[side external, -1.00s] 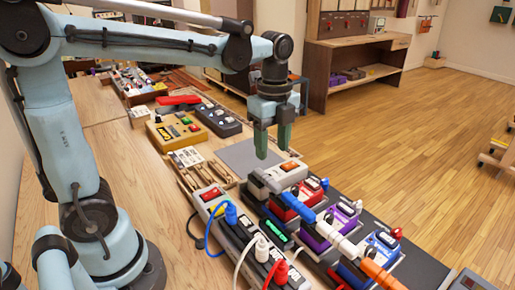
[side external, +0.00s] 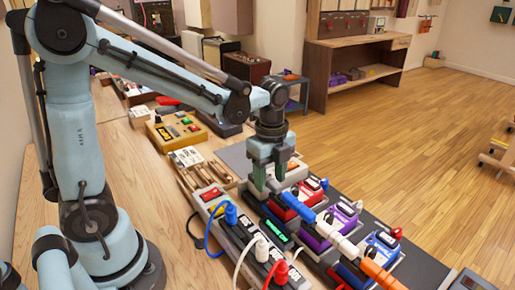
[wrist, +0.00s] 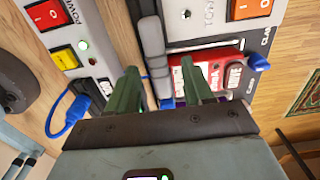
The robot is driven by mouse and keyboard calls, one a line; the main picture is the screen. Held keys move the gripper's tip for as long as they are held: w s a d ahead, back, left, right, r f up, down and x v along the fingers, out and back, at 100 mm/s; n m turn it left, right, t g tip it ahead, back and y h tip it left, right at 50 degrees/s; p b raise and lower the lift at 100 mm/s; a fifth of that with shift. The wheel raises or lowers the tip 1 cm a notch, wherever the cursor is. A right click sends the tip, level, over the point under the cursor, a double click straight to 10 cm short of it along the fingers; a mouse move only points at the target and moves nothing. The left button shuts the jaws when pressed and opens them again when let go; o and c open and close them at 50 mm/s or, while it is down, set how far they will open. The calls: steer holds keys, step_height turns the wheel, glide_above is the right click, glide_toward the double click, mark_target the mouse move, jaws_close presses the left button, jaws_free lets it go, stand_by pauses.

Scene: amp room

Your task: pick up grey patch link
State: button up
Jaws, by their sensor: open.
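The grey patch link (wrist: 153,60) is a short grey bar with rounded ends, lying beside the red pedal in the wrist view. In the side view it is largely hidden by my gripper (side external: 270,178). My gripper points down, open, at the far end of the pedal row. In the wrist view its two green fingers (wrist: 160,88) stand apart, with the grey link showing in the gap between them. I cannot tell whether either finger touches it.
A red pedal (side external: 293,205), a blue link (side external: 299,206) and several other pedals and links run towards the front right. A power strip (side external: 235,232) with blue, white and red plugs lies alongside on the left. A yellow box (side external: 176,131) stands behind.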

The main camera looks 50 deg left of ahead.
jaws_close()
stand_by(1.4)
